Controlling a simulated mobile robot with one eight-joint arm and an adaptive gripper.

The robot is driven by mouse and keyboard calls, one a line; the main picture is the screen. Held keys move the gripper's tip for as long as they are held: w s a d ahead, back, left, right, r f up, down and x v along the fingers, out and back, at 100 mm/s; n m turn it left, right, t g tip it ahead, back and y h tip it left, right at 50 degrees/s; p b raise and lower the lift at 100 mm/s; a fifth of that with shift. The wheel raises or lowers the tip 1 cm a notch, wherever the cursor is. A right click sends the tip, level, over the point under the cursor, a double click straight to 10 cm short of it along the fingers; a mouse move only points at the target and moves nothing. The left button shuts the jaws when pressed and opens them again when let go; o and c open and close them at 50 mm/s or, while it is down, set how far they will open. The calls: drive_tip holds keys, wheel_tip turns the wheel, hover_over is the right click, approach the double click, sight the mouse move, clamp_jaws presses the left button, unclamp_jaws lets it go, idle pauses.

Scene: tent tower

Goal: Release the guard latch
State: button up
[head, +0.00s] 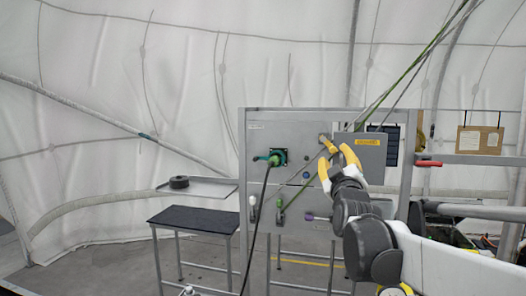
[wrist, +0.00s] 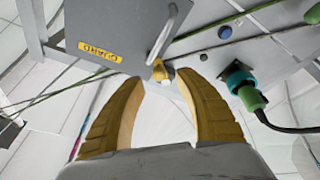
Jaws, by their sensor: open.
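The guard is a grey box-like cover (head: 371,152) with a yellow label, on the right of the grey panel; it also shows in the wrist view (wrist: 115,25), its GUARD label upside down. A small yellow latch (wrist: 158,70) sits at the guard's edge beside a metal handle (wrist: 163,33); the latch also shows in the head view (head: 327,141). My gripper (wrist: 160,77) has its yellow fingers spread, with the latch in line with the gap between the tips. Nothing is held. I cannot tell whether either fingertip touches the latch.
A green connector (head: 275,158) with a black cable is plugged into the panel left of the latch. A blue button (wrist: 225,32) lies between them. A dark table (head: 195,219) and a shelf with a black roll (head: 179,182) stand left.

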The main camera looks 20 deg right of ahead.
sight(333, 151)
drive_tip(key=v, duration=0.7)
drive_tip(key=shift+s+a, duration=0.15)
drive_tip(key=shift+s, duration=0.15)
drive_tip(key=shift+c, duration=0.2)
drive_tip(key=w+d+r+n+p, duration=0.1)
drive_tip(key=w, duration=0.2)
drive_tip(key=w+d+r+n+y+p, duration=0.1)
drive_tip(key=w+d+n+p, duration=0.1)
drive_tip(key=w, duration=0.1)
drive_tip(key=w+d+r+n+p, duration=0.1)
drive_tip(key=w+d, duration=0.1)
drive_tip(key=w, duration=0.2)
drive_tip(key=shift+d+r+n+y, duration=0.1)
drive_tip(key=shift+d+n+y, duration=0.1)
drive_tip(key=shift+n+y, duration=0.15)
drive_tip(key=shift+s, duration=0.1)
clamp_jaws()
